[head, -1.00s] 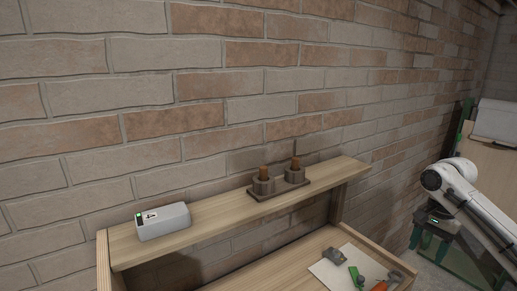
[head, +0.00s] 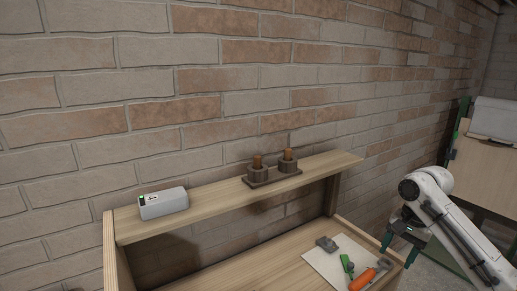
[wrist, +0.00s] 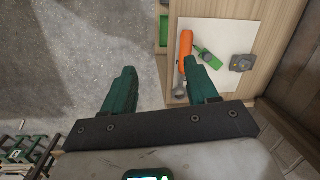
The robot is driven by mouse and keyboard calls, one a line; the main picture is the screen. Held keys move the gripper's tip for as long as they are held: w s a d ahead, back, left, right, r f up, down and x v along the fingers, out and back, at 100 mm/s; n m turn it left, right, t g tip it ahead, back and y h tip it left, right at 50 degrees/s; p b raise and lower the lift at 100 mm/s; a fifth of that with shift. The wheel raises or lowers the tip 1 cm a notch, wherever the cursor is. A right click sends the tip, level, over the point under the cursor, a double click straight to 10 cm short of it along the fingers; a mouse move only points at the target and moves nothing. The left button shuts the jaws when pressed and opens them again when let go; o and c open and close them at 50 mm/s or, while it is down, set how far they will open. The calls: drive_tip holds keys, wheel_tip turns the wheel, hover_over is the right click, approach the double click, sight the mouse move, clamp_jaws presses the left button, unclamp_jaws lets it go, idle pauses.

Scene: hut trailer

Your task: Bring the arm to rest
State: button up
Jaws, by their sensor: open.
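My gripper (head: 402,247) hangs from my white arm at the right of the head view, beside the right end of the wooden bench. In the wrist view its two green fingers (wrist: 162,90) are spread apart with nothing between them. The fingers point past the bench edge, over grey floor and the bench's side. The right finger overlaps the edge of the bench top in the picture; I see no contact.
A white sheet (head: 324,265) on the bench (head: 270,270) bears an orange-handled tool (head: 366,279), a green tool (head: 347,265) and a grey block (head: 327,243). The shelf (head: 215,207) above holds a white box (head: 163,203) and a dark holder (head: 272,176). A brick wall stands behind.

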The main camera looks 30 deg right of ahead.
drive_tip(key=w+a+f+n+t+y+b, duration=0.1)
drive_tip(key=w+a+f+n, duration=0.2)
drive_tip(key=a, duration=0.6)
drive_tip(key=w+a+f+n+t+y+b, duration=0.1)
drive_tip(key=w+a+f+n+b, duration=0.1)
drive_tip(key=w+a+f, duration=0.45)
drive_tip(key=s+a+f+n+b, duration=0.1)
drive_tip(key=s+a+f+n, duration=0.3)
drive_tip(key=a, duration=0.8)
drive_tip(key=s+a+f+n+b, duration=0.25)
drive_tip(key=s+a+f, duration=0.45)
drive_tip(key=s+f, duration=0.5)
drive_tip(key=s+d+f+n+g+h+b, duration=0.1)
drive_tip(key=s+d, duration=0.1)
drive_tip(key=s, duration=0.5)
drive_tip(key=s+d+f+n+h+b, duration=0.1)
drive_tip(key=s+d+f+h, duration=0.1)
drive_tip(key=s, duration=0.6)
drive_tip(key=shift+s+g, duration=0.25)
drive_tip(key=shift+g, duration=0.15)
drive_tip(key=shift+f+n, duration=0.1)
drive_tip(key=shift+n, duration=0.15)
